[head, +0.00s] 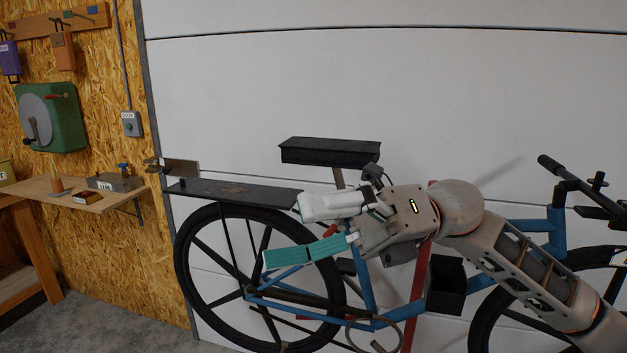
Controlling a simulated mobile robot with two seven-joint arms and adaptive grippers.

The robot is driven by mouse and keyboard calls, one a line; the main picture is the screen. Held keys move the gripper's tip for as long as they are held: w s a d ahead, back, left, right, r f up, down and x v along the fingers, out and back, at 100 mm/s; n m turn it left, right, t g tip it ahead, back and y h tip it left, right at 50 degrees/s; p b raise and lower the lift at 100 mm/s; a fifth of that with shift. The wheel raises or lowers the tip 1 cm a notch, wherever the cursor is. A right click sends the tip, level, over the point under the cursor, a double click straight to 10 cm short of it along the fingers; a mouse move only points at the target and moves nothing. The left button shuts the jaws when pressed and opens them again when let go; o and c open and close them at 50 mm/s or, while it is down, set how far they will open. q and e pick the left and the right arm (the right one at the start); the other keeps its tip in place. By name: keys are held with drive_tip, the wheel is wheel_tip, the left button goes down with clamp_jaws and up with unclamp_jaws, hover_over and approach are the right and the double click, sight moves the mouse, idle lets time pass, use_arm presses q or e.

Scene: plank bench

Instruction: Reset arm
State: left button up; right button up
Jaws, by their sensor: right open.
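My right arm comes in from the lower right of the head view. My right gripper (283,232) is at the middle of the picture, pointing left. Its two fingers, one white and one with a teal pad, are spread apart with nothing visible between them. The gripper overlaps the rear part of a blue bicycle (372,290) in the picture, below the black saddle (330,151) and near the right end of the dark rear rack (232,191). I cannot tell whether it touches the bicycle. My left gripper is not in the picture.
The bicycle stands before a white panelled wall (240,80). At left, a wooden shelf (80,196) holds small items, with a green reel-like device (62,120) above it. Handlebars (575,177) stick out at far right. Some grey floor (110,305) is clear at lower left.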

drive_tip(key=w+d+f+m+t+y, duration=0.25)
drive_tip(key=w+f+m+t, duration=0.3)
drive_tip(key=m+t, duration=0.35)
drive_tip(key=w+d+f+m+t+y, duration=0.2)
drive_tip(key=w+f+m+t+y, duration=0.2)
drive_tip(key=w+m+t, duration=0.5)
drive_tip(key=d+f+m+t+h, duration=0.35)
drive_tip(key=f+m+h, duration=0.25)
drive_tip(key=f+m, duration=0.3)
drive_tip(key=d+f+m+t+h, duration=0.3)
drive_tip(key=f+m+t+h, duration=0.25)
drive_tip(key=f+m, duration=0.35)
drive_tip(key=s+d+f+m+g+h, duration=0.2)
drive_tip(key=s+d+f+m+h, duration=0.1)
drive_tip(key=f, duration=0.6)
drive_tip(key=s+d+f+m+g+h, duration=0.15)
drive_tip(key=d+f+h, duration=0.25)
drive_tip(key=f, duration=0.5)
drive_tip(key=s+d+f+m+g+h, duration=0.1)
drive_tip(key=s+d+f+m+g, duration=0.1)
drive_tip(key=s+f, duration=0.5)
drive_tip(key=s+d+f+m+g+h, duration=0.1)
drive_tip(key=s+d+f+m+g, duration=0.1)
drive_tip(key=s+f, duration=0.5)
drive_tip(key=shift+s+d+f+g+h, duration=0.4)
drive_tip(key=shift+d+f, duration=0.2)
drive_tip(key=shift+f, duration=0.1)
drive_tip(key=shift+w, duration=0.1)
